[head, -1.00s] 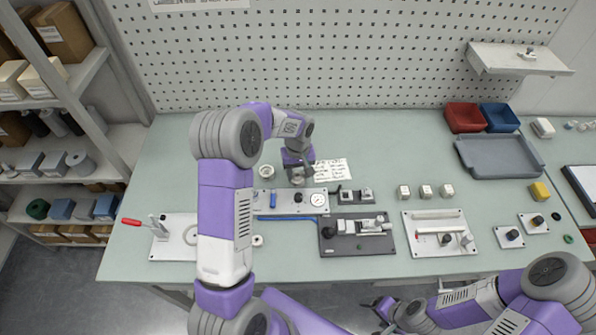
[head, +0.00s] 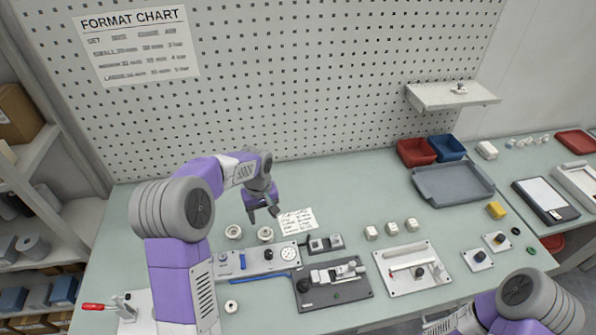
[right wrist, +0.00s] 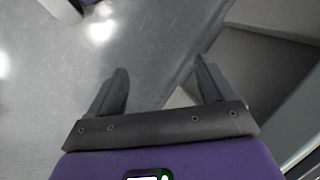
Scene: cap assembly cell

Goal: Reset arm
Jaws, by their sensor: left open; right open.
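My left gripper (head: 263,212) is open and empty above the far part of the green table, in the head view.
A plate with a gauge (head: 289,254), a dark fixture (head: 334,287) and a white fixture plate (head: 414,269) stand along the table's front. Several white cubes (head: 391,229) sit behind. Red (head: 416,152) and blue (head: 448,147) bins and a grey tray (head: 453,184) stand at the back right.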

